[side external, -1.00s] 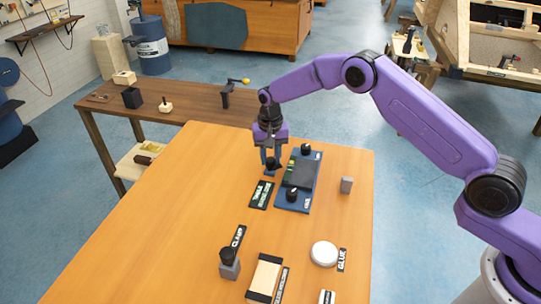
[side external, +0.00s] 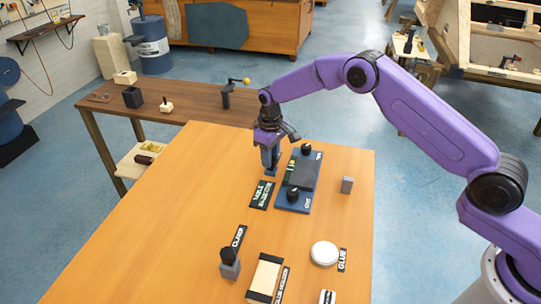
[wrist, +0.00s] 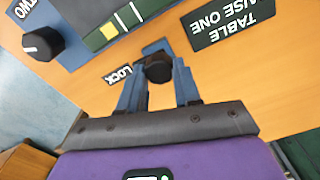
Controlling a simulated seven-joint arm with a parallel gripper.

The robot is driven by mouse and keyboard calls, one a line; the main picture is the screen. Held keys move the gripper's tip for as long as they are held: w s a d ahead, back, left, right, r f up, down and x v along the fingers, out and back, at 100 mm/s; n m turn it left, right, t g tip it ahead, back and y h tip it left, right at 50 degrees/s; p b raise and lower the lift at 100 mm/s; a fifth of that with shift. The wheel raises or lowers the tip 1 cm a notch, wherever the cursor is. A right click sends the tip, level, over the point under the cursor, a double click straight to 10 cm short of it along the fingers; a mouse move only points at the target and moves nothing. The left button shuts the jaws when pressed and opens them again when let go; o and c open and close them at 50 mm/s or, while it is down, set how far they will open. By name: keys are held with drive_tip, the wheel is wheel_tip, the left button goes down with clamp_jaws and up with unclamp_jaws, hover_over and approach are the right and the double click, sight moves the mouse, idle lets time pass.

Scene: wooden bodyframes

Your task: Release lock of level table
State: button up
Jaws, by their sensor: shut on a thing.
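The lock is a small black knob (wrist: 158,68) on a blue base (wrist: 155,47) on the wooden table, with a LOCK label (wrist: 118,75) beside it in the wrist view. My gripper (side external: 270,168) points down over the lock, left of the blue control panel (side external: 308,180). In the wrist view its two blue fingers (wrist: 158,76) stand on either side of the black knob and are shut on it. In the side view, the fingers hide most of the lock.
A black table label (side external: 262,195) lies in front of the lock. A grey block (side external: 347,185) stands right of the panel. A clamp (side external: 230,264) and a round glue tin (side external: 324,253) are nearer the front edge.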

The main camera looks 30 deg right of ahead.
drive_tip(key=shift+n, duration=0.5)
drive_tip(key=o, duration=1.1)
drive_tip(key=shift+c, duration=0.2)
wheel_tip(320, 180, up, 18)
drive_tip(key=shift+f, duration=0.25)
